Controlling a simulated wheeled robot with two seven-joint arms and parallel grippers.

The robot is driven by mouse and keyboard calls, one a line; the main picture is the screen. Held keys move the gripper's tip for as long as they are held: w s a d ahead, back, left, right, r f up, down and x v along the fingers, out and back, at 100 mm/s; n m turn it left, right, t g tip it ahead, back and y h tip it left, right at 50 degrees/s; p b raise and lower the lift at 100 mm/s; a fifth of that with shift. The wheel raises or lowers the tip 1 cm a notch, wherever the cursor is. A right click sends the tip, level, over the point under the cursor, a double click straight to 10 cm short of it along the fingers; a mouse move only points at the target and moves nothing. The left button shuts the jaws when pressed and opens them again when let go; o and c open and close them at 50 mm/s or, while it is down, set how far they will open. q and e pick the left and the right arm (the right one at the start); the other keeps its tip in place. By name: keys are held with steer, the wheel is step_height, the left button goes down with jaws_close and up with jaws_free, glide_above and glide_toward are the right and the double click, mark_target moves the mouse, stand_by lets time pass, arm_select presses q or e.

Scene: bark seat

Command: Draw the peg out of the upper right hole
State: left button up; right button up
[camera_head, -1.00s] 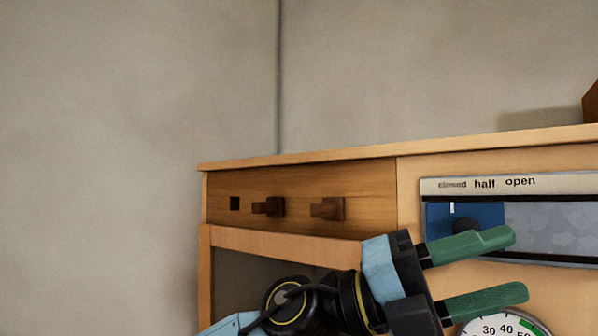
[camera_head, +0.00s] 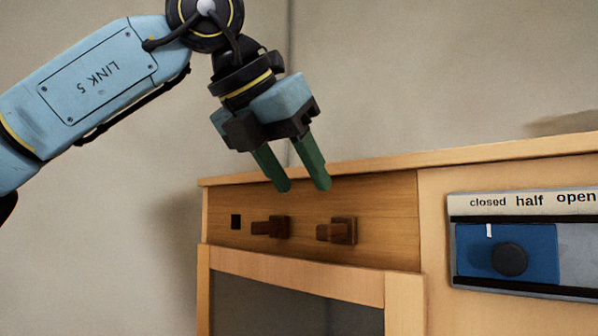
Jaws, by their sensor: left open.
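Two dark brown wooden pegs stick out of the front of a wooden panel (camera_head: 385,210). The right peg (camera_head: 340,231) has a square collar against the panel and a shorter block pointing out to the left. The left peg (camera_head: 272,227) looks alike. A dark square hole (camera_head: 235,221) at the left of the panel is empty. My left gripper (camera_head: 303,187) is open and empty, its two green fingers pointing down, in front of the panel's top edge. In the picture its fingertips are above and between the two pegs, apart from both. My right gripper is not in view.
The wooden cabinet top (camera_head: 450,157) runs along above the panel. At right is a blue slide with a black knob (camera_head: 509,260) under a "closed, half, open" label (camera_head: 530,200). An open recess (camera_head: 290,305) lies below the panel. The wall behind is bare.

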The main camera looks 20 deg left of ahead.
mark_target(326, 225)
arm_select(q)
steer(key=b+x, duration=0.2)
steer(key=x, duration=0.7)
steer(key=shift+f, duration=0.15)
steer(key=shift+b+x, duration=0.35)
steer(key=shift+x, duration=0.45)
steer(key=shift+w, duration=0.1)
steer(key=c, duration=0.9)
steer(key=shift+o, duration=0.2)
steer(key=shift+s+b, duration=0.35)
steer(key=s+a+b, duration=0.3)
steer(key=s+b, duration=0.2)
steer(key=s, duration=0.4)
steer(key=shift+a, duration=0.2)
